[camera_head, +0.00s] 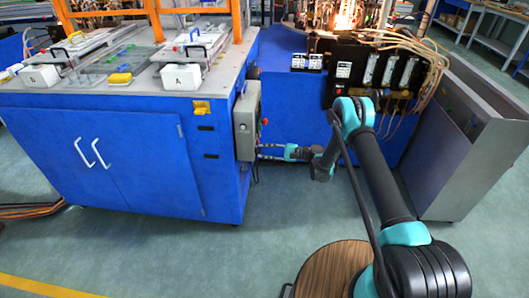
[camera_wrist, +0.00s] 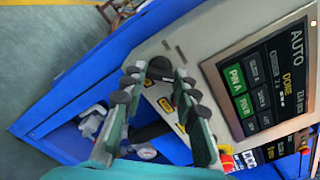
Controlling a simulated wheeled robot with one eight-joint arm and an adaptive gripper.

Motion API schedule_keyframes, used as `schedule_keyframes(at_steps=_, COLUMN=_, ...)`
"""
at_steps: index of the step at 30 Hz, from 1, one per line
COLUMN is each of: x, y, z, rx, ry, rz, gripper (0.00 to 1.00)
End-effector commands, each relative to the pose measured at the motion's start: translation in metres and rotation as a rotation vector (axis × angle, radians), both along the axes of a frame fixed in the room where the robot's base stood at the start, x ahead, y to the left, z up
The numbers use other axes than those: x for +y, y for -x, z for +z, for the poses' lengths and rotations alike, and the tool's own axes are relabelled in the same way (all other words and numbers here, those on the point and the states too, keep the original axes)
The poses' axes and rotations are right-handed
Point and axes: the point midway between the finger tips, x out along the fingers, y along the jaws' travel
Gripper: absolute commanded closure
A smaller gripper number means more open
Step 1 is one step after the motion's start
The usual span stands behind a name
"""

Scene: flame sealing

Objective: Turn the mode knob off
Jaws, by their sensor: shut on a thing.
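The mode knob (camera_wrist: 160,67) is a dark round knob on the pale face of the control box, between my fingertips in the wrist view. My gripper (camera_wrist: 156,77) reaches it with both green fingers and is shut on it. The fingers partly hide the knob, so its pointer position cannot be read. The control box (camera_head: 247,119) hangs on the right side of the blue cabinet in the head view. There my gripper (camera_head: 262,151) meets the box's lower part, and the knob itself cannot be made out. The screen (camera_wrist: 264,82) beside the knob reads AUTO and DONE.
A red button (camera_head: 265,122) sticks out from the box above my gripper. The blue cabinet (camera_head: 110,160) stands to the left, with white trays on top. A machine with cables and a flame (camera_head: 344,20) stands behind. A grey bin (camera_head: 455,150) stands at the right.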

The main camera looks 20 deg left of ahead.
Motion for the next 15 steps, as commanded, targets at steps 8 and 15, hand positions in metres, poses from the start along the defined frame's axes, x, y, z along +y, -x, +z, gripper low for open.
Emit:
schedule_keyframes(at_steps=8, x=-0.0003, y=0.0002, z=-0.0003, rx=-0.041, ry=-0.009, rz=0.001, gripper=1.00)
schedule_keyframes(at_steps=15, x=-0.0005, y=0.0003, z=-0.0004, rx=-0.179, ry=-0.042, rz=0.001, gripper=1.00)
